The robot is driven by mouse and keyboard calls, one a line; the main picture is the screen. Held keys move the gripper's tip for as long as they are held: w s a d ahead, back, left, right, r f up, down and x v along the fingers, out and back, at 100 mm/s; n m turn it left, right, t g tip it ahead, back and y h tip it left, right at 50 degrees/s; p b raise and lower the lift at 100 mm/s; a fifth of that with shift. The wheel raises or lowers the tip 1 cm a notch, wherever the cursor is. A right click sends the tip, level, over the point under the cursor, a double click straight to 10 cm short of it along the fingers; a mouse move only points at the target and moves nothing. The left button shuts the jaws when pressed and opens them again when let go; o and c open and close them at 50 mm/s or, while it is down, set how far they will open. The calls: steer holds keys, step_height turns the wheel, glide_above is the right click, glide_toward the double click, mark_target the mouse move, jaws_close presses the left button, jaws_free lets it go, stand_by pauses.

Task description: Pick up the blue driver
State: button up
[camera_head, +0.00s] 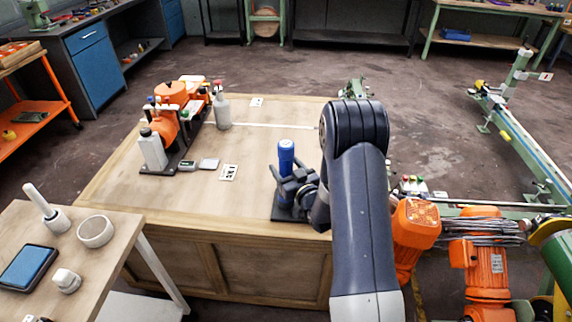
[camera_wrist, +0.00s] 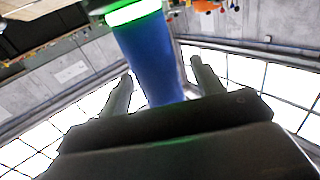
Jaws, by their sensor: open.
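The blue driver (camera_head: 286,155) stands upright near the front right part of the wooden workbench, over a dark base (camera_head: 283,212). My gripper (camera_head: 280,175) is at the driver, reaching in from the right, with its fingers around the driver's lower part. In the wrist view the blue driver (camera_wrist: 152,62) lies between the two open fingers of my gripper (camera_wrist: 160,82). A gap shows beside the driver on each side. A bright green and white band crosses one end of it. The driver's lower end is hidden behind my gripper in the head view.
The wooden workbench (camera_head: 130,190) holds an orange machine (camera_head: 165,128), a white bottle (camera_head: 221,110) and a white container (camera_head: 152,150) at its left. Marker cards lie mid-bench. A side table (camera_head: 110,230) stands at front left. Orange motors (camera_head: 490,265) stand at right.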

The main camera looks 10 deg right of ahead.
steer(key=shift+x, duration=1.15)
steer(key=shift+c, duration=0.3)
steer(key=c, duration=1.1)
steer(key=shift+r, duration=0.1)
steer(key=shift+c, duration=0.7)
steer(key=shift+r, duration=0.15)
